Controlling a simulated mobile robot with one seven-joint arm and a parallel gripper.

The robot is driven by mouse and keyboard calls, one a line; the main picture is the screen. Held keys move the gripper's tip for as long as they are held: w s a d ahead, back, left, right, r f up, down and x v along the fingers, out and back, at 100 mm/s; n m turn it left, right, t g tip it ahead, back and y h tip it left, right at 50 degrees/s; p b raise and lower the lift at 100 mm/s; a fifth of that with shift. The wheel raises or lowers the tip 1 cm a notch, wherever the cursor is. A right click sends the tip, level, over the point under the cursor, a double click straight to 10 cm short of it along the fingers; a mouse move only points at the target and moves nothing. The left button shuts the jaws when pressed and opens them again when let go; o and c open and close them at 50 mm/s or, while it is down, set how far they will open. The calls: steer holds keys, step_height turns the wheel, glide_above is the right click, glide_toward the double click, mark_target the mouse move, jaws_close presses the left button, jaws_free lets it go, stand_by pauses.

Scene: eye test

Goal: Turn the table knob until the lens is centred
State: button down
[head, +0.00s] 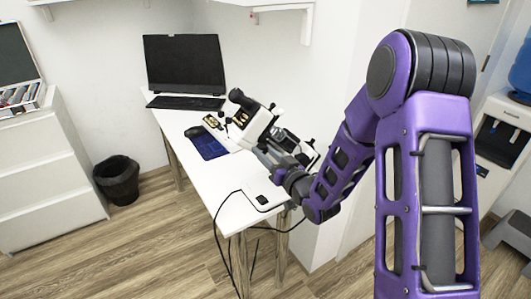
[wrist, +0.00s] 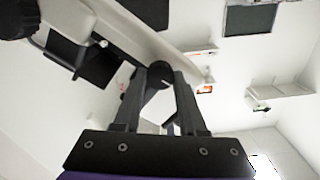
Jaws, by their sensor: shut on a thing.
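A white and black optical instrument (head: 252,122) with a dark eyepiece (head: 238,97) stands on the white desk (head: 222,190). My gripper (head: 268,152) is at its near right side, where the contact is too small to make out in the head view. In the wrist view, my gripper (wrist: 166,78) has its two dark fingers close around a dark round knob (wrist: 157,74) under the instrument's pale body (wrist: 130,38). The fingers partly hide the knob. I cannot make out the lens or whether it is centred.
A monitor (head: 185,64) and keyboard (head: 186,103) stand at the desk's back. A blue pad (head: 207,143) lies left of the instrument. A white box (head: 262,194) with a black cable is at the near edge. A black bin (head: 118,181) stands on the floor.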

steer(key=shift+f+m+b, duration=0.15)
steer(key=shift+m+b, duration=0.25)
steer(key=shift+b, duration=0.25)
steer(key=shift+m, duration=0.6)
steer(key=shift+r, duration=0.2)
steer(key=shift+c, duration=2.3)
jaws_free()
steer(key=shift+f, duration=0.1)
